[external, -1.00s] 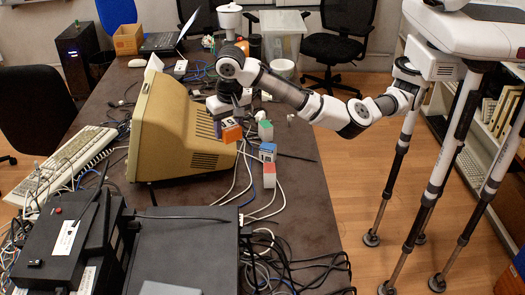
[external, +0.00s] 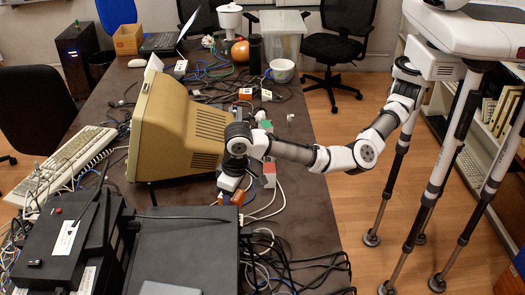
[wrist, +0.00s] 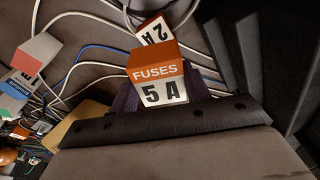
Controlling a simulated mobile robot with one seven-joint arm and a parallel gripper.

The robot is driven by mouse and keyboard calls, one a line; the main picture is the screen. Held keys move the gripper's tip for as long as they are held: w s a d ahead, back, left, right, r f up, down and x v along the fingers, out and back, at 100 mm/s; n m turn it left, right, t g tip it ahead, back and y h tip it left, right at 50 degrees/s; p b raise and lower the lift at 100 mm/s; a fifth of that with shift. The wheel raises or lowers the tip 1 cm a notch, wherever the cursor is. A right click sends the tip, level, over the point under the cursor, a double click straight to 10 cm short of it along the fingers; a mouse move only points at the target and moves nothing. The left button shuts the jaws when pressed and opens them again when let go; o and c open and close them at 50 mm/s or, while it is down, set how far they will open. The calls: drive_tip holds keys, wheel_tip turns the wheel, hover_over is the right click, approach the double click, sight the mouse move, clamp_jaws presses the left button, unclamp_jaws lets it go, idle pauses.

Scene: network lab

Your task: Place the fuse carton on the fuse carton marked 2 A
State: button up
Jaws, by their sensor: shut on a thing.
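My gripper (wrist: 160,92) is shut on an orange-and-white fuse carton marked 5 A (wrist: 158,72). In the wrist view the fuse carton marked 2 A (wrist: 152,33), also orange and white, shows just beyond the held carton and partly hidden by it. I cannot tell whether the two touch. In the external view my gripper (external: 230,188) is low over the table, to the right of the beige monitor's front corner. Orange carton faces (external: 237,199) show just under it; the labels are too small to read there.
A red-and-white carton (external: 270,174) stands close to the right of my gripper. In the wrist view, cartons with red and blue faces (wrist: 37,52) lie to the left. White and blue cables cross the table around them. The beige monitor (external: 170,125) and a black equipment box (external: 185,245) flank the spot.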

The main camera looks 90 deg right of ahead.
sight(237, 195)
drive_tip(key=shift+f+p, duration=0.45)
drive_tip(key=shift+f, duration=3.05)
drive_tip(key=shift+f, duration=0.1)
drive_tip(key=o, duration=1)
drive_tip(key=shift+o, duration=0.2)
drive_tip(key=r, duration=0.4)
drive_tip(key=s+r+b, duration=0.1)
drive_tip(key=r, duration=0.7)
drive_tip(key=shift+s+a+b, duration=0.3)
drive_tip(key=shift+b, duration=0.05)
